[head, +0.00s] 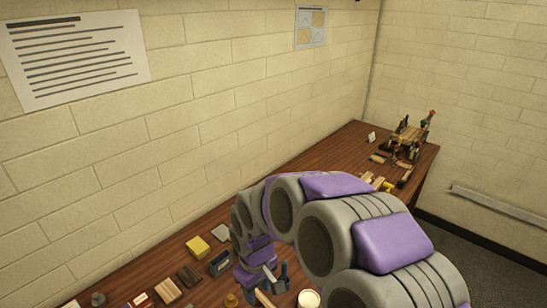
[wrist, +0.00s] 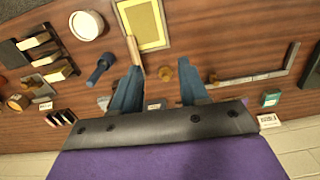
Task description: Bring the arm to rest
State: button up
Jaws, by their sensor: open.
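My gripper (head: 276,274) is low over the brown workbench (head: 325,165) in the head view, at the end of my purple and grey arm, which arches across the lower right. In the wrist view my gripper (wrist: 158,82) points at the bench top with its two blue fingers apart. Nothing appears to be held. I cannot tell how far the fingertips are above the bench.
Nearby lie a yellow block (head: 198,246), a dark box (head: 220,263) and a wooden block (head: 168,291). A wall borders the bench's left side.

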jog(key=s+d+r+m+b, duration=0.1)
jog(key=s+d+m+b, duration=0.1)
jog(key=s+d, duration=0.4)
jog(key=s+d+r+m+g+b, duration=0.1)
jog(key=s+d+m, duration=0.3)
jog(key=s, duration=0.7)
jog(key=s+d+r+m+b, duration=0.2)
jog(key=s+d+m, duration=0.1)
jog(key=s+d, duration=0.5)
jog(key=shift+s+b, duration=0.35)
jog(key=shift+s, duration=0.15)
